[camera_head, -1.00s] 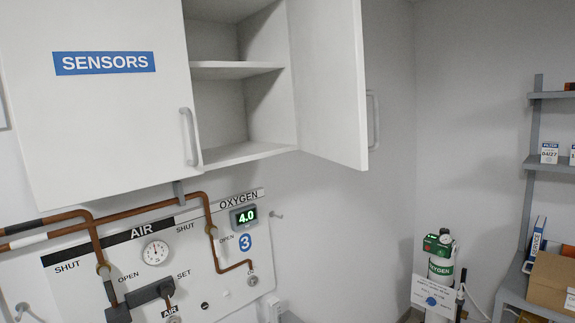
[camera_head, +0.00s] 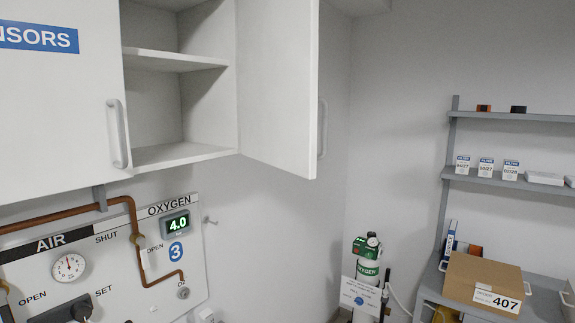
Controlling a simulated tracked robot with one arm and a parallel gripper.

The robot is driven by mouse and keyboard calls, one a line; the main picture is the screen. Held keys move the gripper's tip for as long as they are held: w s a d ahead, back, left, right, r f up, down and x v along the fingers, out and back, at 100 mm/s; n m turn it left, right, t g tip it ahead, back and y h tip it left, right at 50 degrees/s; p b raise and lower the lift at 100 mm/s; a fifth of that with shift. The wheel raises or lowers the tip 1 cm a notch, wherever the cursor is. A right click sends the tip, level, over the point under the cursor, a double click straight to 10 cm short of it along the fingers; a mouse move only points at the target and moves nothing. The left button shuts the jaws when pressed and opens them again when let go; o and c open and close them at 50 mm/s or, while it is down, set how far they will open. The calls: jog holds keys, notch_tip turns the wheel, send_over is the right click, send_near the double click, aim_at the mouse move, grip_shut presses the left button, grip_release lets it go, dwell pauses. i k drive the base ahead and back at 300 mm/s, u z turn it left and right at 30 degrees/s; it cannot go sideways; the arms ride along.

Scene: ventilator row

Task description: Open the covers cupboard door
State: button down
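A white wall cupboard is at the upper left. Its left door (camera_head: 55,120), labelled SENSORS, is shut and has a vertical grey handle (camera_head: 117,133). Right of it, another white door (camera_head: 275,95) stands swung outward, hinged on its right side of an open compartment (camera_head: 160,105) with a shelf (camera_head: 172,60). The open door's handle (camera_head: 322,128) shows edge-on at its far side. No COVERS label is visible on it; its front face is turned away. The compartment looks empty in the part that shows. My gripper is not in view.
Below the cupboard is a gas panel (camera_head: 110,255) with pipes, a gauge and a 4.0 display (camera_head: 175,223). An oxygen cylinder (camera_head: 368,268) stands by the corner. At the right are shelves (camera_head: 500,183) with small boxes and a carton (camera_head: 485,280) marked 407.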

aim_at(279, 40)
jog(key=i, duration=0.9)
